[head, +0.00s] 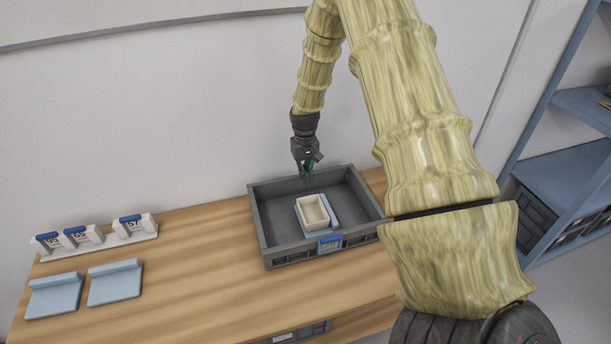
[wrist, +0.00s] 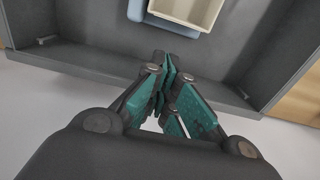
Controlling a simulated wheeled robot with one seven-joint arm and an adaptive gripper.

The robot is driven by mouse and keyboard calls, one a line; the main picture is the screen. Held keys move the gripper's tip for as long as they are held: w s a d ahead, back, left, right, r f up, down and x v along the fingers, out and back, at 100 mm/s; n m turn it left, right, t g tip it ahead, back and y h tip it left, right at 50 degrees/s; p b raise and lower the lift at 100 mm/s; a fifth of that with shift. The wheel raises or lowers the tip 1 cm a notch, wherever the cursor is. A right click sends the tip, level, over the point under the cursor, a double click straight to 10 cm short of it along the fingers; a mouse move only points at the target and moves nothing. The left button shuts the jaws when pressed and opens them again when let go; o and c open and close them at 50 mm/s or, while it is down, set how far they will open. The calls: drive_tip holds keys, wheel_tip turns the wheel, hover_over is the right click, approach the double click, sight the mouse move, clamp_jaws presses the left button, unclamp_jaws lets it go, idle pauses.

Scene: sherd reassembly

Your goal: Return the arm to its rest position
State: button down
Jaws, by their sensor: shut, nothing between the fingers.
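My gripper (head: 307,174) hangs at the end of my yellow, bamboo-like arm in the head view, pointing down above the back of a grey tray (head: 264,226). In the wrist view its teal-padded fingers (wrist: 166,75) are together with nothing between them. A small cream box (head: 313,211) sits on a blue piece (head: 333,213) inside the tray. The gripper is apart from the cream box, which also shows at the top of the wrist view (wrist: 188,10).
The tray stands on a wooden table (head: 190,260) and bears a blue tag (head: 329,243). Two light-blue rests (head: 116,283) and a white rack (head: 142,236) with numbered tags stand at left. A blue shelf (head: 565,175) is at right. The table between is clear.

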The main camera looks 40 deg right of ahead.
wheel_tip(320, 180, up, 6)
drive_tip(key=p, duration=0.3)
drive_tip(key=shift+f, duration=0.1)
